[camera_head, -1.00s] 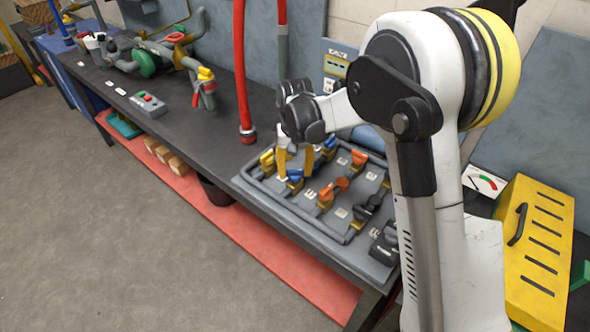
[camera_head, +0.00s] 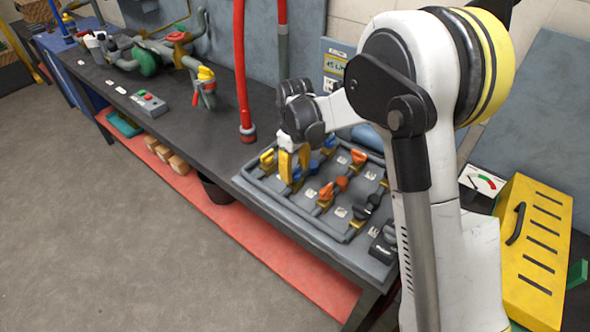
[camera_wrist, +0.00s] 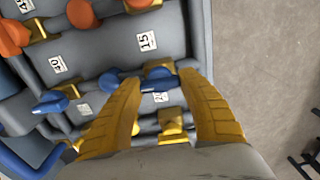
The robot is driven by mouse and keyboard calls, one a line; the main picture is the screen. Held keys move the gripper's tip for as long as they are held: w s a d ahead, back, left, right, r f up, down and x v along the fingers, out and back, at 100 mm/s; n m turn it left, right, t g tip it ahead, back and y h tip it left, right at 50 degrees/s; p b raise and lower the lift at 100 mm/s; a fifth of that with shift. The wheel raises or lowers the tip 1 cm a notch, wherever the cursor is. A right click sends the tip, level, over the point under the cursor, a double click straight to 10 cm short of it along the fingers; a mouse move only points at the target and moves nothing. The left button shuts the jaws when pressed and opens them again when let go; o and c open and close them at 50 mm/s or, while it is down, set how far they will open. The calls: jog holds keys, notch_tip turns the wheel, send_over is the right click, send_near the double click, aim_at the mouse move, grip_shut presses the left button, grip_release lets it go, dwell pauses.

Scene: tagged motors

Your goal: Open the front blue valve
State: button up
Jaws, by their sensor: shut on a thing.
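The front blue valve has a blue handle on a brass body. It shows low between my fingers in the head view (camera_head: 297,174) and at the fingertips in the wrist view (camera_wrist: 158,73). My gripper (camera_head: 293,158) points down over the panel, its yellow fingers (camera_wrist: 159,78) shut on this handle from both sides. The fingers hide part of the handle. A second blue valve (camera_wrist: 50,103) sits farther left in the wrist view, apart from my fingers.
The grey valve panel (camera_head: 318,228) lies on the dark workbench (camera_head: 186,122). Orange valves (camera_head: 334,187) and a black valve (camera_head: 367,206) stand close by on it. A red pipe (camera_head: 241,75) rises behind. A yellow box (camera_head: 535,240) stands at the right.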

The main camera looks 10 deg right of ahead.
aim_at(295, 169)
dwell(0.4)
jog(key=o, duration=1.2)
notch_tip(295, 169, up, 12)
